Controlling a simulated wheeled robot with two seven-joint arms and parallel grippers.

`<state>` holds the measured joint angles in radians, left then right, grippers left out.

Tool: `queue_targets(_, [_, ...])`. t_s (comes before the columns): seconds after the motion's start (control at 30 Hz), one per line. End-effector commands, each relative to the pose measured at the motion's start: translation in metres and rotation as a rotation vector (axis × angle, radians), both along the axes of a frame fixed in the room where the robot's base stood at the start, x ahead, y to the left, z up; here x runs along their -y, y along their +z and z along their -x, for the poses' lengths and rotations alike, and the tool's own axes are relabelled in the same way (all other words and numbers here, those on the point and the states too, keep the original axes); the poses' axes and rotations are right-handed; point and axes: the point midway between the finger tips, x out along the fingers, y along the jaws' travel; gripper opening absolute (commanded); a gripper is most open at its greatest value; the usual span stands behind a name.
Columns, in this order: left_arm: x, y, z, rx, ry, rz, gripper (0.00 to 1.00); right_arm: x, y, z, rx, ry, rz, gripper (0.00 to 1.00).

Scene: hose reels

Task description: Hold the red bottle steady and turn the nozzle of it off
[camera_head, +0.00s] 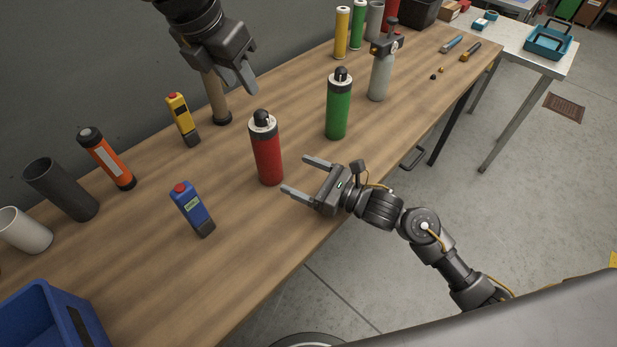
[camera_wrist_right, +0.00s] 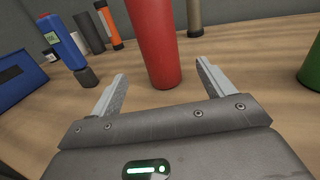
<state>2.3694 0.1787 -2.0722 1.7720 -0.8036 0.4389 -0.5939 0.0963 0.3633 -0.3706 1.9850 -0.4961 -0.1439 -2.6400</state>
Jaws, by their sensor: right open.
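The red bottle (camera_head: 268,157) stands upright on the wooden table (camera_head: 240,235), with a pale collar and a dark nozzle (camera_head: 264,118) on top. Its red body also fills the upper middle of the right wrist view (camera_wrist_right: 155,40), where the nozzle is out of frame. My right gripper (camera_head: 303,175) is open and empty, low over the table on the near right side of the bottle. In the right wrist view its fingers (camera_wrist_right: 163,82) point at the bottle, one to each side, short of it. My left gripper (camera_head: 241,80) hangs above and behind the bottle, clear of it; its finger gap is unclear.
A green bottle (camera_head: 338,110) stands right of the red one. A blue device (camera_head: 192,209) and a yellow device (camera_head: 182,119) stand to its left, with a brown cylinder (camera_head: 216,98) behind. Bare tabletop lies around the red bottle.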

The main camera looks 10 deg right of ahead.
Motion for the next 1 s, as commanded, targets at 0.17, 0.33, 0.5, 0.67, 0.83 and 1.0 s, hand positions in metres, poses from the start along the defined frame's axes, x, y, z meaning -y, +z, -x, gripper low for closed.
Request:
queue_targets(0.17, [0.000, 0.000, 0.000, 0.000, 0.000, 0.000, 0.36, -0.026, 0.001, -0.021, 0.000, 0.000, -0.005, 0.81])
queue_targets(0.33, [0.000, 0.000, 0.000, 0.000, 0.000, 0.000, 0.36, -0.049, 0.001, -0.039, 0.000, 0.000, -0.004, 0.81])
queue_targets(0.5, [0.000, 0.000, 0.000, 0.000, 0.000, 0.000, 0.36, -0.064, 0.001, -0.052, 0.000, 0.000, -0.003, 0.81])
queue_targets(0.67, [0.000, 0.000, 0.000, 0.000, 0.000, 0.000, 0.36, -0.071, 0.000, -0.057, -0.001, 0.000, -0.002, 0.81])
queue_targets(0.83, [0.000, 0.000, 0.000, 0.000, 0.000, 0.000, 0.36, -0.072, 0.000, -0.058, -0.001, 0.000, -0.001, 0.81])
queue_targets(1.0, [0.000, 0.000, 0.000, 0.000, 0.000, 0.000, 0.36, -0.072, 0.000, -0.058, 0.000, 0.000, -0.001, 0.74])
